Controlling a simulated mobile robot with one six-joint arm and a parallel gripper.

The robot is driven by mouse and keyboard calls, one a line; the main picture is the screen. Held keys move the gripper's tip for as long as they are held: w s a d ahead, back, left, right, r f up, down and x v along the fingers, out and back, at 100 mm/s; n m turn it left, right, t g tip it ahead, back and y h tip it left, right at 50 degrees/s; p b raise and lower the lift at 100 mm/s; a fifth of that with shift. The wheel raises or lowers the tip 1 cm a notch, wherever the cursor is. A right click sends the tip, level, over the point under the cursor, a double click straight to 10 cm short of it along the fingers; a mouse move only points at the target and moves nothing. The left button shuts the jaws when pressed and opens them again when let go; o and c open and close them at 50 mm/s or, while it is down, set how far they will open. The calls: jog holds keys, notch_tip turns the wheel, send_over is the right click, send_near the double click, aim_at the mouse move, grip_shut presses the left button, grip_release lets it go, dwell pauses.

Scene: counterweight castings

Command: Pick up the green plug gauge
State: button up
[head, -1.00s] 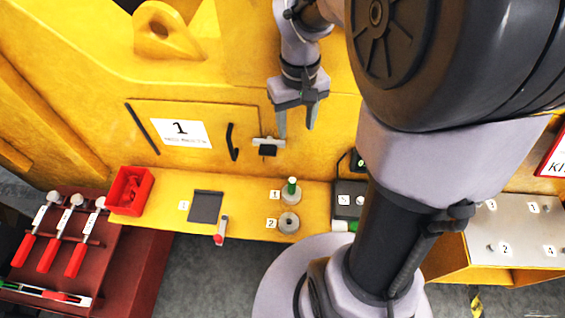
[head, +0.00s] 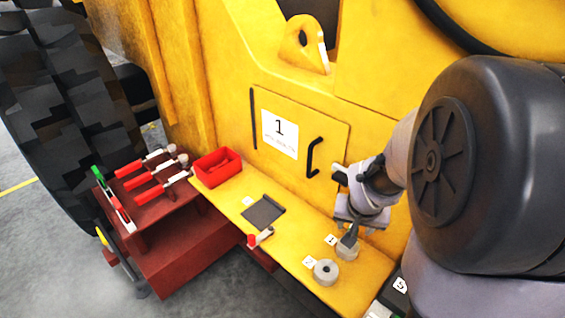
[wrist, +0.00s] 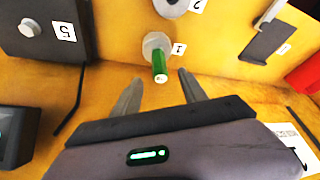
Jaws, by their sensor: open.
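The green plug gauge (wrist: 159,62) stands in a round grey holder (wrist: 155,43) by the label 1 in the wrist view. Its pale end points toward the wrist camera. My gripper (wrist: 160,80) is open, with one finger on each side of the line to the gauge; the gauge's end shows between and just beyond the fingertips. Whether they touch is not clear, but I see a gap on both sides. In the head view my gripper (head: 349,238) is over the grey holder at label 1 (head: 347,250) and hides the gauge.
A second grey ring (head: 326,272) sits by label 2. A dark block labelled 5 (wrist: 50,25) stands beside the holder. The yellow door with a black handle (head: 314,157) rises behind.

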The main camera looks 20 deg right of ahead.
jog(key=b+x, duration=0.3)
jog(key=x, duration=0.6)
jog(key=shift+w+d+r, duration=0.1)
jog(key=shift+d, duration=0.05)
jog(key=shift+r, duration=0.1)
jog(key=shift+c, duration=0.4)
grip_shut()
